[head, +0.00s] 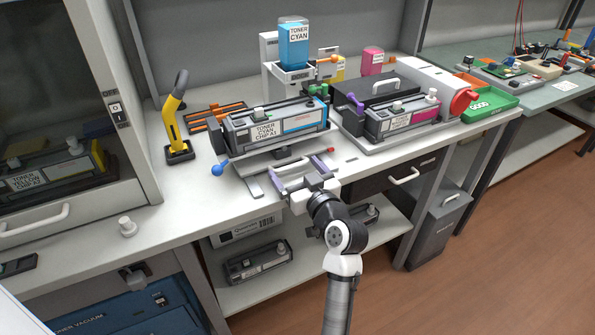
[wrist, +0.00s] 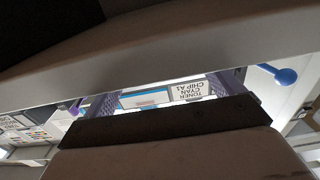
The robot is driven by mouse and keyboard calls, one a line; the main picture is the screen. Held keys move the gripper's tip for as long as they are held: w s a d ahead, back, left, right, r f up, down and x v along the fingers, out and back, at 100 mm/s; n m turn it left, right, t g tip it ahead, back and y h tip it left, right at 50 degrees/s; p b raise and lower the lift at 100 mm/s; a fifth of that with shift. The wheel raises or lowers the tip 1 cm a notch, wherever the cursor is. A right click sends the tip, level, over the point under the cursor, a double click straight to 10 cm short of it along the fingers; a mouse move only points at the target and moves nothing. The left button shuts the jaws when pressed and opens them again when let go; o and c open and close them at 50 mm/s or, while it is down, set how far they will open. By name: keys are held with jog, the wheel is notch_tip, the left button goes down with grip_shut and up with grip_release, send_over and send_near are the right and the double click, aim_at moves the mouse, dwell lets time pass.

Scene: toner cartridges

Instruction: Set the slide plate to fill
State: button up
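The cyan toner cartridge (head: 277,122) sits on the filling stand on the bench, below the cyan toner bottle (head: 295,45). A pale flat plate (head: 258,158) extends under it at the front, probably the slide plate; I see no fill mark. A blue knob (head: 217,169) stands at its left and a red knob (head: 330,150) at its right. My gripper (head: 299,164) is in front of the stand, its purple fingers spread apart. In the wrist view, the cartridge label (wrist: 187,92) appears upside down beyond the fingers, and the blue knob (wrist: 285,75) is at the right.
A magenta cartridge (head: 402,117) sits in a unit with a red knob to the right. A yellow-black handled tool (head: 175,125) stands at the left. Large bars block much of the wrist view.

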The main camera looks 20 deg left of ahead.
aim_at(290, 160)
jog(key=shift+d, duration=0.1)
jog(key=c, duration=0.8)
jog(key=x, duration=0.5)
jog(key=shift+d+b, duration=0.15)
jog(key=shift+b, duration=0.2)
jog(key=shift+c, duration=0.2)
jog(key=o, duration=1.1)
jog(key=shift+w+d, duration=0.1)
jog(key=b+v, duration=0.3)
jog(key=v, duration=1)
jog(key=shift+s+d, duration=0.2)
jog(key=shift+s, duration=0.15)
